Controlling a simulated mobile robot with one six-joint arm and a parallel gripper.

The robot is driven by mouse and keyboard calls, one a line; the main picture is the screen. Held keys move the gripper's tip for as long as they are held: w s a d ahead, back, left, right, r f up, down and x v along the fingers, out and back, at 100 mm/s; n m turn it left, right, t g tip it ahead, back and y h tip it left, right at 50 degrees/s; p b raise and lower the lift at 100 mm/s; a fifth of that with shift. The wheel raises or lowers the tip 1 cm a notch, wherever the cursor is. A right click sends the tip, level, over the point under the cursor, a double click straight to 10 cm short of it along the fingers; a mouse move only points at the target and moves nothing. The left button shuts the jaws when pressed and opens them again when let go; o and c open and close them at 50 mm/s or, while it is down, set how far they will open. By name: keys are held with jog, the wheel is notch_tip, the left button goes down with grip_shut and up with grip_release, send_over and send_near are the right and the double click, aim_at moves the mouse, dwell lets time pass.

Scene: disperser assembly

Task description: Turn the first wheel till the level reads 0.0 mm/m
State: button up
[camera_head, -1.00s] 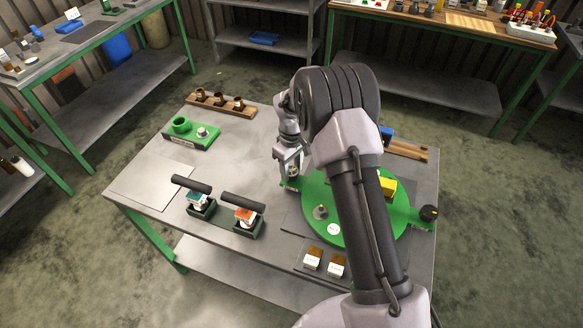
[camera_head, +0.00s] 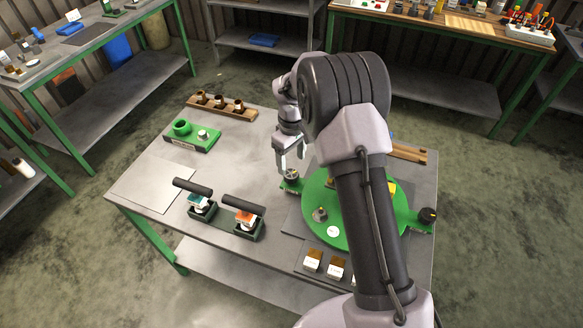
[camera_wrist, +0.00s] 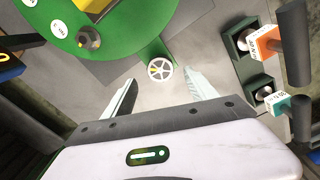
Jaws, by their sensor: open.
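The green round plate (camera_head: 345,235) lies on the table under my arm. A small spoked handwheel (camera_head: 291,174) sits on its left ear; it also shows in the wrist view (camera_wrist: 160,69), with a yellow mark on it. My gripper (camera_head: 291,162) is open and empty just above and behind the handwheel, which appears between the fingertips (camera_wrist: 160,76) in the wrist view, apart from them. A yellow block (camera_head: 392,187), probably the level, is mostly hidden by my arm.
A dark knob (camera_head: 427,215) is on the plate's right ear. A green fixture (camera_head: 190,140) and a wooden rack (camera_head: 222,111) are further back.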

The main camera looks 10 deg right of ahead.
aim_at(292, 174)
notch_tip(292, 174, up, 12)
jog(key=p, duration=0.2)
jog(key=shift+f, duration=0.15)
